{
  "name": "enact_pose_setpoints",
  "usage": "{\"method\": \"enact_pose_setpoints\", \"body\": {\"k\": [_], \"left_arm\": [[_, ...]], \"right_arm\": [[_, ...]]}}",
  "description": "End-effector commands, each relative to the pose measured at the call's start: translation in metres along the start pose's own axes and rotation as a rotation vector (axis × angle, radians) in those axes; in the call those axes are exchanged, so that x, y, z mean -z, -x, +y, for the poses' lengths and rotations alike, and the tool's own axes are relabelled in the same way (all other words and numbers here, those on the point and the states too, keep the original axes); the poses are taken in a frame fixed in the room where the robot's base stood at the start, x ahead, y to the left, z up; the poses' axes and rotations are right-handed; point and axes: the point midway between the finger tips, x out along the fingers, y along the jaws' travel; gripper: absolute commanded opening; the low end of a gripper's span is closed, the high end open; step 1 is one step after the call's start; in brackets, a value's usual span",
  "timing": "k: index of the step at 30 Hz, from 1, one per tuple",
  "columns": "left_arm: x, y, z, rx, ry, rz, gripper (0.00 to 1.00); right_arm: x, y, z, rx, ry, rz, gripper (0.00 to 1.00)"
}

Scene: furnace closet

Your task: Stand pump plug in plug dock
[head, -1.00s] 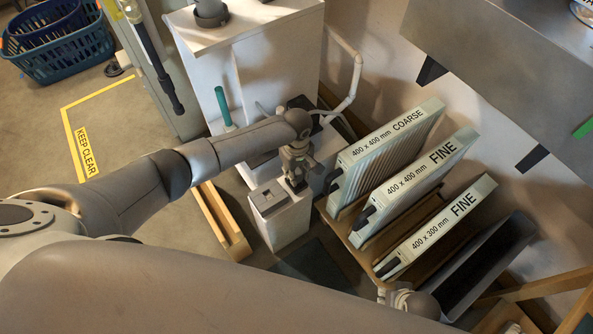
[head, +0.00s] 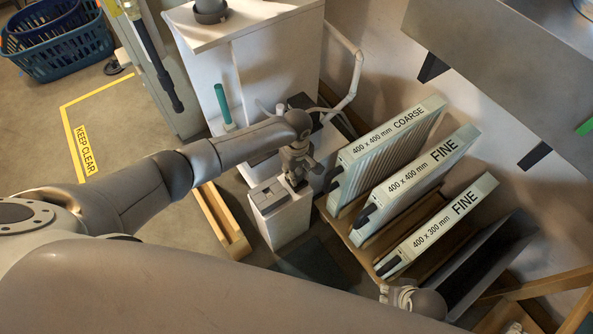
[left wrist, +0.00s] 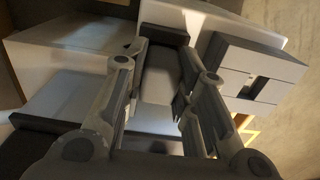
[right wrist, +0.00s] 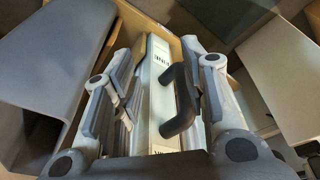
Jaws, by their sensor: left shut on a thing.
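In the head view the plug is mostly hidden by the gripper. The dock's grey top with a dark square opening (left wrist: 240,84) is beside the plug, to the right, apart from it. My right gripper (right wrist: 170,75) is open, its fingers spread either side of a filter's dark handle (right wrist: 182,100).
Filters (head: 415,185) stand in a wooden rack right of the dock. A white cabinet (head: 270,70) with a teal-handled thing (head: 222,105) stands behind. A wooden rail (head: 222,220) lies on the floor left of the dock. A grey duct (head: 520,70) overhangs at upper right.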

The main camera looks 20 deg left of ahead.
Motion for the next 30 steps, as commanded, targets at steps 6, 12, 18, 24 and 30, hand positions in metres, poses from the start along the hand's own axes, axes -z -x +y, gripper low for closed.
{"method": "enact_pose_setpoints", "body": {"k": [6, 12, 18, 24, 30], "left_arm": [[0.0, -0.002, 0.0, -0.001, 0.0, 0.0, 0.35], [0.0, -0.002, 0.0, 0.0, 0.0, 0.0, 0.51], [0.0, -0.002, 0.0, 0.0, 0.0, 0.0, 0.51], [0.0, 0.002, 0.0, 0.0, 0.0, 0.0, 0.51], [0.0, 0.006, 0.0, 0.0, 0.0, 0.0, 0.51]], "right_arm": [[0.004, 0.006, 0.001, -0.002, 0.0, 0.005, 0.4], [0.005, 0.006, 0.002, -0.003, 0.0, 0.008, 0.4], [0.007, 0.004, 0.004, -0.006, 0.001, 0.01, 0.4], [0.003, -0.004, 0.004, -0.005, 0.002, 0.005, 0.4], [-0.006, -0.017, 0.002, -0.002, 0.003, -0.004, 0.4]]}}
